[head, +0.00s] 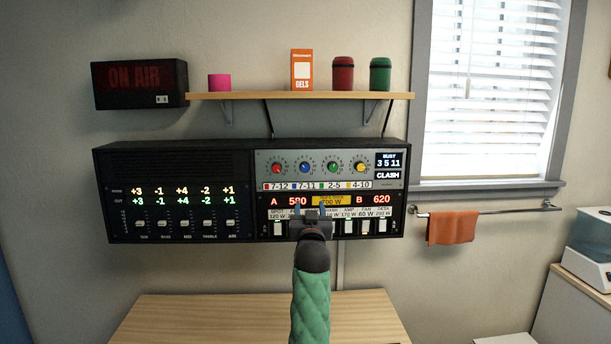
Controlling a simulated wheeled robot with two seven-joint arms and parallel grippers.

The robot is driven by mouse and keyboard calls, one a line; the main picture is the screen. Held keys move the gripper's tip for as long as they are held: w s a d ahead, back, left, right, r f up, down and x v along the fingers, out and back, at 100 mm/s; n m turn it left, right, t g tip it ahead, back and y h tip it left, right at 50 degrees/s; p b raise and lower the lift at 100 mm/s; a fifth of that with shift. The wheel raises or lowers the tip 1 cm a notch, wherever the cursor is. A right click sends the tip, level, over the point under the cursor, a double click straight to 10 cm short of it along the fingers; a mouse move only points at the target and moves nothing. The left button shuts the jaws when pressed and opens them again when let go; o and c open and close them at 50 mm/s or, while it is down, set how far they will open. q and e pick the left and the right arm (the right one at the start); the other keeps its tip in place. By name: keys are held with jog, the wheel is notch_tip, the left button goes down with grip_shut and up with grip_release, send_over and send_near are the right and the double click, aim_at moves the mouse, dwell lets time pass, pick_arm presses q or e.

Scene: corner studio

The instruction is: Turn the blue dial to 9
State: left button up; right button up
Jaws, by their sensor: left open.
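The blue dial (307,169) is second from the left in a row of small knobs on the grey upper panel of the wall unit. A red dial (278,169) is to its left, and a green dial (333,168) and a yellow dial (360,167) are to its right. The blue pointer's setting is too small to read. The blue-marked label (304,186) below reads 7-11. My left gripper (311,209) is open, below the blue dial and apart from it in the picture, in front of the lower switch panel. My right gripper is not in view.
A display (389,160) reads BUSY 3 5 11, above a lit CLASH sign (388,175). White switches (349,227) line the lower panel, partly hidden by my gripper. A shelf (240,96) with small items hangs above. A wooden table (190,315) stands below.

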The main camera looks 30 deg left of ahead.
pick_arm(q)
jog(key=y, duration=0.1)
send_near(305, 170)
jog(key=shift+n+t, duration=0.3)
jog(key=shift+n, duration=0.1)
jog(key=p+x, duration=0.3)
jog(key=x, duration=0.4)
jog(key=shift+w+a, duration=0.25)
jog(key=shift+w, duration=0.1)
jog(key=shift+w+a+r, duration=0.1)
jog(key=shift+w+a, duration=0.1)
jog(key=shift+w, duration=0.15)
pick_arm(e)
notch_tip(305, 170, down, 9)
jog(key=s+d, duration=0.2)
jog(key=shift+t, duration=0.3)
pick_arm(q)
jog(key=shift+c, duration=0.2)
jog(key=c, duration=0.9)
